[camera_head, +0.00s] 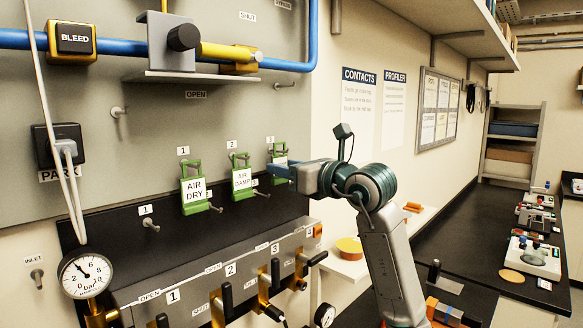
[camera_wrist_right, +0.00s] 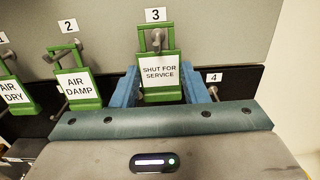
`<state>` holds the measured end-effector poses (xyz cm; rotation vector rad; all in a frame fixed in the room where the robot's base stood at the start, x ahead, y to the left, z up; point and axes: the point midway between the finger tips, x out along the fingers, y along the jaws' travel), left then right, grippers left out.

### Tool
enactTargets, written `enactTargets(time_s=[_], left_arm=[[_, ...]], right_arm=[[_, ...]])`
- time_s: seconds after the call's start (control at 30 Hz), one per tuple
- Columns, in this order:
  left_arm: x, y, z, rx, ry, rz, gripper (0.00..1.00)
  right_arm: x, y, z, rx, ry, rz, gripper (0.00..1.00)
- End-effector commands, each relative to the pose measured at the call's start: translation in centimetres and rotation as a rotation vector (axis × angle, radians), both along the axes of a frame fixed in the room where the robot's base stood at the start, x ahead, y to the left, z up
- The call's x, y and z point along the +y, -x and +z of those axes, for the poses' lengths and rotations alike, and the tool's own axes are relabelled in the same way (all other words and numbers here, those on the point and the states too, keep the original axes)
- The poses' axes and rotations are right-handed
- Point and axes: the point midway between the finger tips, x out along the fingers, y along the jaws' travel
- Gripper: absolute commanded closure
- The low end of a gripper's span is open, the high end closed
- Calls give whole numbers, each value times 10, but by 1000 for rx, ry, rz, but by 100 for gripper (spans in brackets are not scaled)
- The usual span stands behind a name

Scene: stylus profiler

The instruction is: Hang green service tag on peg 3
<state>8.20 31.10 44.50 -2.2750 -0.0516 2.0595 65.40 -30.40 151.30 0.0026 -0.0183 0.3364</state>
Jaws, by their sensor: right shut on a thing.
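The green service tag (camera_wrist_right: 160,74), with a white label reading SHUT FOR SERVICE, is upright under the number 3 plate in the right wrist view. Its open loop surrounds peg 3 (camera_wrist_right: 157,38), whose end shows within the frame; whether the tag's weight rests on the peg, I cannot tell. In the head view the tag (camera_head: 279,149) is partly hidden by my right gripper (camera_head: 282,171). That gripper's blue fingers stand on both sides of the tag's lower part, shut on it. My left gripper is not in view.
Green tags AIR DRY (camera_head: 194,188) and AIR DAMP (camera_head: 241,179) hang on pegs 1 and 2, left of my right gripper. Lower pegs (camera_head: 150,225) stick out below. A valve manifold (camera_head: 200,280) with levers stands underneath. Blue piping (camera_head: 110,42) runs above.

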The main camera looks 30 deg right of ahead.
Motion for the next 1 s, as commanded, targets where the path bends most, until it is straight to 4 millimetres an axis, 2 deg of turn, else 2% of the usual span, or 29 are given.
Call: enactTargets(time_s=[1.0], left_arm=[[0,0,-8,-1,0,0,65]], right_arm=[[0,-1,-9,0,0,-1,100]])
